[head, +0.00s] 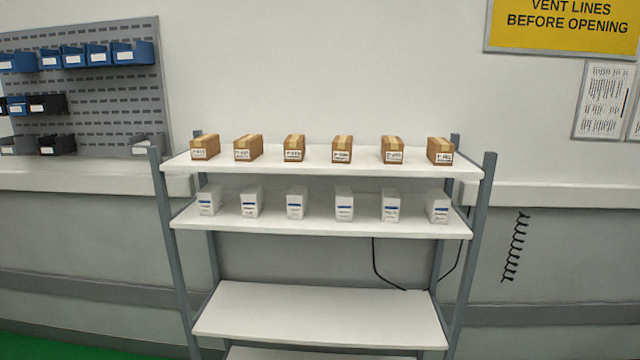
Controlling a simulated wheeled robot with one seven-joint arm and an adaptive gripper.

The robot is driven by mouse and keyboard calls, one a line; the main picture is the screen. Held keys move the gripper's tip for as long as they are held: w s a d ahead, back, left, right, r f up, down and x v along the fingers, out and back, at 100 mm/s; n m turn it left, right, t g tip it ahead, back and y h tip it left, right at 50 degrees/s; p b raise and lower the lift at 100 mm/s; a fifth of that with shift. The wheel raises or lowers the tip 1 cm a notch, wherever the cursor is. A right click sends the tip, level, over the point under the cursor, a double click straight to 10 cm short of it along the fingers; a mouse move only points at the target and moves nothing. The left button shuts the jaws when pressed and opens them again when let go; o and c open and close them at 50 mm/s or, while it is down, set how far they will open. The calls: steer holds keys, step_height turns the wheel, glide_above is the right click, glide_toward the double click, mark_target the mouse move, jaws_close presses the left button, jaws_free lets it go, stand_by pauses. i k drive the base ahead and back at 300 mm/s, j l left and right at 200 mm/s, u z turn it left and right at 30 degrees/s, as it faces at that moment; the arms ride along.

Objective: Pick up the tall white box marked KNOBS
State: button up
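Several tall white boxes stand in a row on the second shelf (320,225) of a grey-framed rack. From left to right they include a first box (210,200), a second (251,202), a third (296,203), a fourth (344,204), a fifth (390,205) and a last one (437,206). Each has a small label with a blue or dark band. The print is too small to read, so I cannot tell which is marked KNOBS. My gripper is not in view.
Several brown cartons, one at the middle (342,150), stand on the top shelf (320,168) above. The lower shelf (320,315) is empty. Grey posts (470,250) bound the rack. A pegboard with blue and black bins (85,85) hangs at left; a coiled cable (515,247) hangs at right.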

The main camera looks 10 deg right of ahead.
mark_target(252, 201)
steer(key=i+j+z, duration=0.45)
steer(key=i+j, duration=0.75)
steer(key=j, duration=0.15)
